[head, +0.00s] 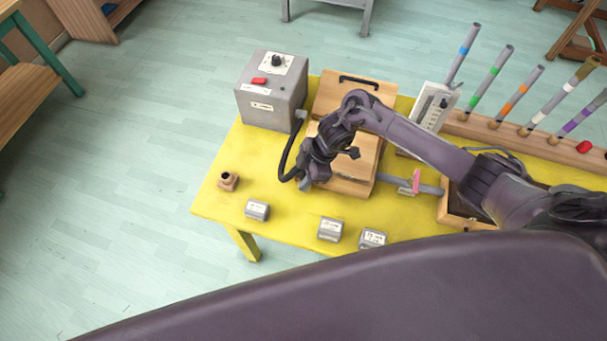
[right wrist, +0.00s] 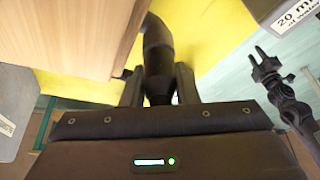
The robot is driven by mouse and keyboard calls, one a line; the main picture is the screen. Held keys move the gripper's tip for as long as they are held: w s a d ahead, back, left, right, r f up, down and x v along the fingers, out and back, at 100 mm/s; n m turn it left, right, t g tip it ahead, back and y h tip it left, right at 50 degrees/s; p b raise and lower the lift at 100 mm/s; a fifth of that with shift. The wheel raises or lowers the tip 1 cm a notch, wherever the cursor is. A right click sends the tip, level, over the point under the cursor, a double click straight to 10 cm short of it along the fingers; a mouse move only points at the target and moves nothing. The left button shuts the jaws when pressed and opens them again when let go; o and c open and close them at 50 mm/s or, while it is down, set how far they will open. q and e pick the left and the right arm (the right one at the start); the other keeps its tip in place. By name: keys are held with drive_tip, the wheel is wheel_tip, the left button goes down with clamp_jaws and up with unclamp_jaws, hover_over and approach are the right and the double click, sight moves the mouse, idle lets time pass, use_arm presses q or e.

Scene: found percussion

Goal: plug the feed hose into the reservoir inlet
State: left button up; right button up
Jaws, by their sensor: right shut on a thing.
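The black feed hose (head: 288,155) comes out of the side of a grey box with a dial (head: 272,92) and curves down to my right gripper (head: 304,184). The gripper is shut on the hose's end part, beside the front left of a wooden box (head: 352,186). In the right wrist view the dark hose end (right wrist: 157,55) stands between the two fingers, close to the wooden side. I cannot tell which part is the reservoir inlet; my right arm hides part of the wooden box. My left gripper (right wrist: 267,69) shows small in the right wrist view, its prongs apart and empty.
Several small grey labelled blocks (head: 257,210) lie along the front of the yellow table (head: 212,200). A small brown socket-like piece (head: 228,181) stands at the left. A rod with a pink clip (head: 416,182) lies right of the wooden box. Coloured tubes (head: 500,60) stand in a rack.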

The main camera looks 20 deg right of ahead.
drive_tip(key=o, duration=1)
drive_tip(key=shift+o, duration=0.2)
drive_tip(key=b+v, duration=0.1)
drive_tip(key=v, duration=0.6)
drive_tip(key=shift+r, duration=0.35)
drive_tip(key=shift+s+d+f, duration=0.1)
drive_tip(key=shift+d, duration=0.05)
